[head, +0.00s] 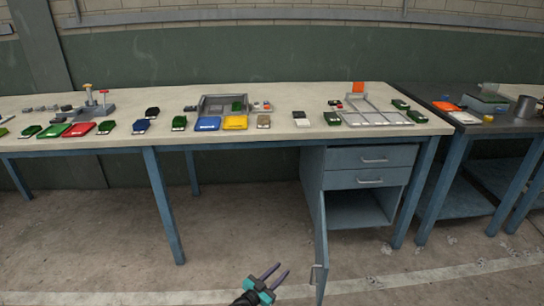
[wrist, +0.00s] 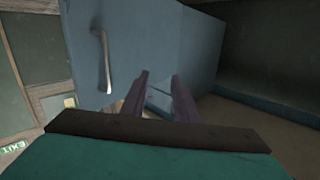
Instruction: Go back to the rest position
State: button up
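My gripper (head: 270,272) is low in front of the workbench, at the bottom of the head view. Its two purple fingers are apart with nothing between them. In the wrist view my gripper (wrist: 160,82) points toward a blue cabinet door (wrist: 195,35) with a metal handle (wrist: 103,62). The handle is left of the fingers, and the fingers are not around it. In the head view the cabinet door (head: 319,235) stands open, just right of my gripper. Whether the fingers touch the door cannot be told.
The workbench (head: 290,135) holds several coloured trays and small parts. Under it is a blue drawer unit (head: 368,165) with an open, empty-looking lower compartment (head: 355,208). A darker table (head: 440,95) stands at the right. The floor (head: 100,240) at the left is clear.

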jog(key=w+a+f+n+y+p, duration=0.1)
jog(key=w+a+n+y+p, duration=0.25)
jog(key=n+y, duration=0.45)
jog(key=s+f+g+y+p, duration=0.35)
jog(key=s+y, duration=0.25)
jog(key=s, duration=0.2)
jog(key=s+d+f+n+g+p, duration=0.1)
jog(key=s+d+f+g, duration=0.15)
jog(key=s, duration=0.35)
jog(key=s+d+f+n+g+p, duration=0.1)
jog(key=s+d+g, duration=0.15)
jog(key=s, duration=0.25)
jog(key=s+d+r+g+h+p, duration=0.1)
jog(key=s+d+r+g, duration=0.1)
jog(key=s, duration=0.6)
jog(key=s+d+r+g+h+p, duration=0.1)
jog(key=s+d+r+g, duration=0.1)
jog(key=s+d+g, duration=0.2)
jog(key=s+d+r+m+g+h+p, duration=0.1)
jog(key=s+d+g, duration=0.3)
jog(key=s, duration=0.8)
jog(key=d+r, duration=0.1)
jog(key=d, duration=0.1)
jog(key=shift+s+d+r, duration=0.25)
jog(key=shift+s+d, duration=0.1)
jog(key=shift+d, duration=0.05)
